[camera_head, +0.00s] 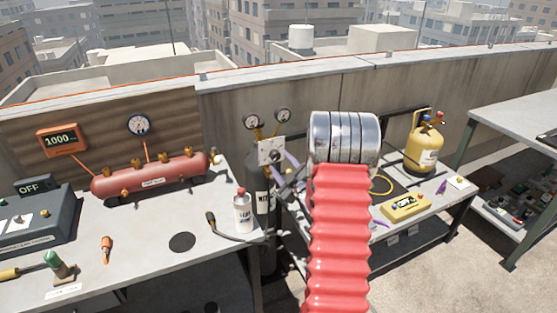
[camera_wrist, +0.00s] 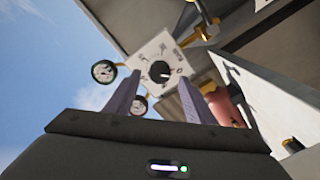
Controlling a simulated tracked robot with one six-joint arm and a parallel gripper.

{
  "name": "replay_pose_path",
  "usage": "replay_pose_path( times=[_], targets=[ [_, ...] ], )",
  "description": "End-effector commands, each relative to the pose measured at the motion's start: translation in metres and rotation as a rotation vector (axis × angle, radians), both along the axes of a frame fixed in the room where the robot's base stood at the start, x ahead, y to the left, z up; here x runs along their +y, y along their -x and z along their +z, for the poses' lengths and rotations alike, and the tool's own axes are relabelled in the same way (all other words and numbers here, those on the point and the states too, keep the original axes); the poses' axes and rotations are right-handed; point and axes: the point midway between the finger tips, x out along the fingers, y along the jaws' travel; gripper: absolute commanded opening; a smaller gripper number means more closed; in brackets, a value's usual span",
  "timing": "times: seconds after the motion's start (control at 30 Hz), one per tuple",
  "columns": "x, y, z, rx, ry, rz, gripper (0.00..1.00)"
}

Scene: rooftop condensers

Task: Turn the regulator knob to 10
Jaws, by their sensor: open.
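The regulator knob (camera_wrist: 160,72) is a round black knob on a white dial plate with dark markings. A pale mark shows on it; I cannot surely tell which number it points at. The plate (camera_head: 270,150) sits atop a dark gas cylinder (camera_head: 262,198) in the head view, with two round gauges (camera_head: 253,121) above it. My gripper (camera_wrist: 159,82) is open, its two purple-grey fingers either side of the knob in the wrist view. I see no contact. In the head view, my gripper (camera_head: 290,172) is just right of the plate, partly hidden by my arm.
Left of the cylinder, a bench holds a red manifold (camera_head: 150,178), a white bottle (camera_head: 242,212) and a black hose nozzle (camera_head: 212,220). On the right, a bench carries a yellow tank (camera_head: 422,150) and a yellow meter (camera_head: 405,205). A wall (camera_head: 225,110) stands behind.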

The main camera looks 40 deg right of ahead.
Motion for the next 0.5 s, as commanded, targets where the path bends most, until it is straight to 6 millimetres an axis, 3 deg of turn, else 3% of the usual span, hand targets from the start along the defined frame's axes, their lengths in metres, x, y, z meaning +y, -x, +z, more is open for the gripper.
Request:
replay_pose_path(
  times=[0.2,0.5],
  targets=[
    [-0.007,-0.026,-0.001,0.0,0.0,0.0,0.49],
    [-0.009,-0.033,0.0,0.0,0.0,0.0,0.49]
  ],
)
